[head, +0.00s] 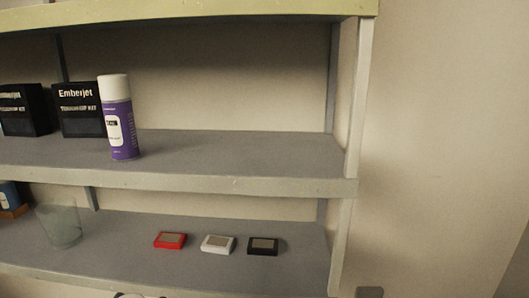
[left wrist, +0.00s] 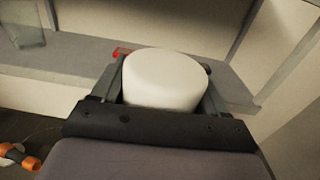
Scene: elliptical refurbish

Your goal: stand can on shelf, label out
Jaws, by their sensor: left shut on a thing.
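My left gripper (left wrist: 164,82) is shut on a can with a rounded white cap (left wrist: 165,78), seen from above in the left wrist view. The can's body and label are hidden below the cap. Behind it in that view is the edge of a grey shelf. In the head view, another can, purple with a white cap (head: 120,125), stands upright on the middle shelf (head: 230,150) with label print facing out. Only a sliver of something pale and dark shows at the bottom edge of the head view; I cannot tell what it is. My right gripper is not in view.
Black Emberjet boxes (head: 78,112) stand left of the purple can; the shelf to its right is clear. The lower shelf holds a clear glass (head: 62,228) and red (head: 170,240), white (head: 217,244) and black (head: 263,246) small boxes. A post (head: 360,100) bounds the right end.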

